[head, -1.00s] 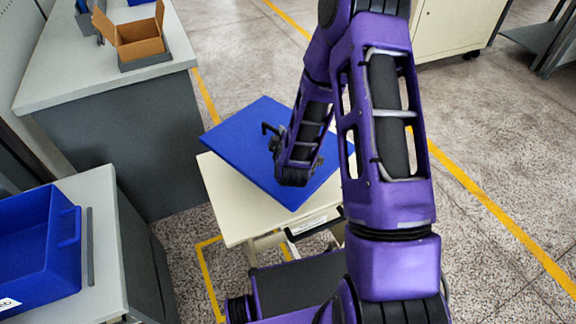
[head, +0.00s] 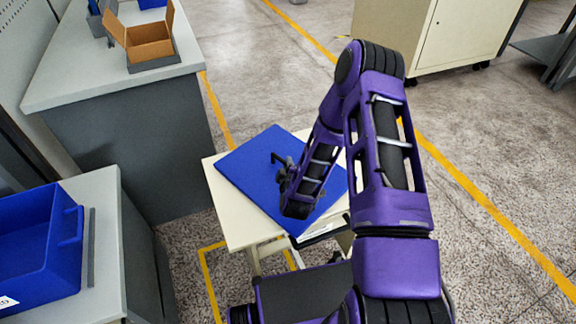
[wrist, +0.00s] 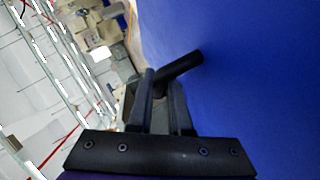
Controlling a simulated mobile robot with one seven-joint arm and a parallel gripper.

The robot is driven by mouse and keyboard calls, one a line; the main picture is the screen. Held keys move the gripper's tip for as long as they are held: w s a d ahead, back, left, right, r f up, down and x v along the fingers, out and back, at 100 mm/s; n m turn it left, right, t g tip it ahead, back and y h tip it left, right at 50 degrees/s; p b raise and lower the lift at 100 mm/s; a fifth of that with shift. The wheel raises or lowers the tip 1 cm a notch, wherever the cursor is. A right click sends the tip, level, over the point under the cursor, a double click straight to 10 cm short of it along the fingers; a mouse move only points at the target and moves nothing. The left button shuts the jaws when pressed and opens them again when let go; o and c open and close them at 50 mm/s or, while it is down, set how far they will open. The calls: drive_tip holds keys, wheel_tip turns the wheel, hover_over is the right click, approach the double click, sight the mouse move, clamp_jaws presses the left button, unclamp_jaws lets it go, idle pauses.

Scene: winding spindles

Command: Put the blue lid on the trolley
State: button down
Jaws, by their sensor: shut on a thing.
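The blue lid (head: 252,164) is a flat square panel over the cream top of the trolley (head: 222,189) in the head view. It lies turned on the top, with bare cream showing at the left and front. I cannot tell whether it touches the top. My gripper (head: 278,161) is at the lid's middle, partly hidden by my arm. In the wrist view my gripper (wrist: 163,83) is shut on the lid's black handle (wrist: 182,66), and the blue lid (wrist: 255,80) fills the right side.
A grey bench with an open cardboard box (head: 150,41) stands at the back left. A blue bin (head: 38,245) sits on a nearer bench at the left. A cream cabinet (head: 440,35) stands at the back right. The floor right of the trolley is clear.

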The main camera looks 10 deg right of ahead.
drive_tip(key=c, duration=1.3)
unclamp_jaws()
drive_tip(key=shift+f, duration=0.15)
drive_tip(key=o, duration=0.5)
drive_tip(key=shift+c, duration=0.2)
drive_tip(key=shift+s+r, duration=0.1)
drive_tip(key=shift+r, duration=0.2)
drive_tip(key=p+v, duration=0.1)
drive_tip(key=v, duration=1.1)
